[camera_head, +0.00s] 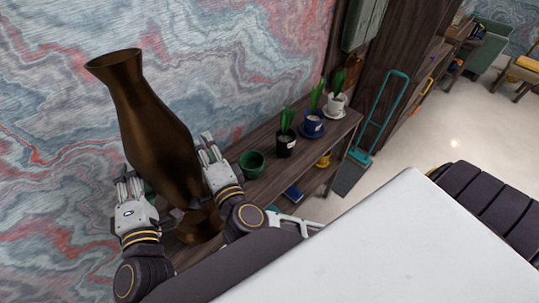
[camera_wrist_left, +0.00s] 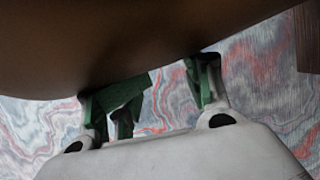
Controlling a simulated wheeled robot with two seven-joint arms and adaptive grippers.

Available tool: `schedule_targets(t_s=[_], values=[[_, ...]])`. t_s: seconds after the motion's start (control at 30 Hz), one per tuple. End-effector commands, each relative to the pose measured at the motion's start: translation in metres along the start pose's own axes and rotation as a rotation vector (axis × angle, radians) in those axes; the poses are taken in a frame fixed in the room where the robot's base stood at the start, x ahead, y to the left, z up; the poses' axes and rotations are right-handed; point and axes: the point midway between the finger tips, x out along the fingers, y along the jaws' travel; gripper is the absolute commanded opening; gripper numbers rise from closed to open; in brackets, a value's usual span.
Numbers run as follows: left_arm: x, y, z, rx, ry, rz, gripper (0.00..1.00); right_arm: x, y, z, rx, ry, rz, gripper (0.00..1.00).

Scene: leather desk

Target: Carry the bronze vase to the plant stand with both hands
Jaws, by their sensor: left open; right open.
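The tall bronze vase (camera_head: 150,120) stands at the left in the head view, its foot over the near left end of the wooden plant stand (camera_head: 240,190). I cannot tell whether the foot touches the wood. My left gripper (camera_head: 130,187) is open at the vase's left side, low on the body. My right gripper (camera_head: 210,150) is open at its right side, a little higher in the picture. In the left wrist view the vase (camera_wrist_left: 130,40) fills the top as a dark brown curve, with the spread green-padded fingers of my left gripper (camera_wrist_left: 155,95) below it. Contact is unclear.
On the stand are an empty green pot (camera_head: 252,163), a black plant pot (camera_head: 286,145), a blue one (camera_head: 313,122) and a white one (camera_head: 337,104). A marbled wall (camera_head: 230,50) is behind. A teal-handled dustpan (camera_head: 352,172) stands beyond the stand's right end.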

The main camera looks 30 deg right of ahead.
Motion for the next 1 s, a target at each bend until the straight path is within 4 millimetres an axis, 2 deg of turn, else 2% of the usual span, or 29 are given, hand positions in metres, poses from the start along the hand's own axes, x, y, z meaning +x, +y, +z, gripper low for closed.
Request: schedule_targets(t_s=[0.03, 1.0], values=[[-0.004, 0.001, 0.012, -0.006, -0.035, 0.006, 0.54, -0.004, 0.0, 0.012, 0.002, -0.037, -0.002, 0.54], [-0.004, -0.013, 0.012, -0.006, -0.035, 0.006, 0.54, -0.004, 0.015, 0.012, 0.002, -0.037, -0.002, 0.54]])
